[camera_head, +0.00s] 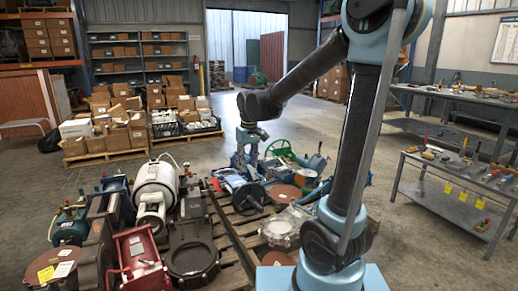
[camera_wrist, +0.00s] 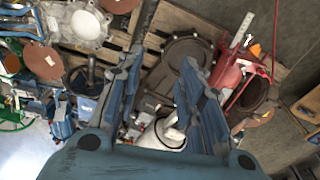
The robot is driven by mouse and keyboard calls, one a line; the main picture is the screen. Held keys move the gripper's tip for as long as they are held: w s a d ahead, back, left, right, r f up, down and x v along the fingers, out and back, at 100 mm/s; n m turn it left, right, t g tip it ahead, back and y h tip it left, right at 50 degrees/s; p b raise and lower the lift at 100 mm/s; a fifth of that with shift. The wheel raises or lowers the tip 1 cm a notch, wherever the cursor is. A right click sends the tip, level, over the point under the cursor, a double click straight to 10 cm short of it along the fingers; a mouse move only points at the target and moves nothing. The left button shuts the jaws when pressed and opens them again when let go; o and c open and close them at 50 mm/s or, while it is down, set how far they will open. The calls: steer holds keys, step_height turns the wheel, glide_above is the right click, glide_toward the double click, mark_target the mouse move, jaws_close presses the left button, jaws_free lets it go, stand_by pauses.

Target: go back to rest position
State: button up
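My gripper (camera_wrist: 158,75) is open, with its two blue fingers apart and nothing held between them in the wrist view. In the head view my gripper (camera_head: 249,152) hangs at the end of my raised, bent arm, pointing down over the pallet of machine parts. The wooden pallet (camera_head: 235,240) shows between the parts. Beyond the fingers in the wrist view lie a dark round housing (camera_wrist: 185,62) and a white cylinder (camera_wrist: 160,135). The fingers seem to be above these parts; I see no clear contact.
A red machine part (camera_head: 140,262) and a white tank (camera_head: 155,183) stand left on the pallet. Stacked cartons (camera_head: 120,122) stand behind. A grey workbench (camera_head: 455,185) with tools stands right. The floor (camera_head: 300,112) between them is clear.

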steer(key=s+d+m, duration=0.3)
steer(key=s+d, duration=0.7)
steer(key=d, duration=0.5)
steer(key=s+d+f+m, duration=0.1)
steer(key=s+d+f, duration=0.3)
steer(key=s, duration=0.2)
steer(key=s+d+f+m+t, duration=0.1)
steer(key=s+d+f+m, duration=0.1)
steer(key=s+d+f, duration=0.2)
steer(key=s, duration=0.2)
steer(key=shift+s+d+m+h, duration=0.3)
steer(key=shift+s+d, duration=0.05)
steer(key=shift+d, duration=0.1)
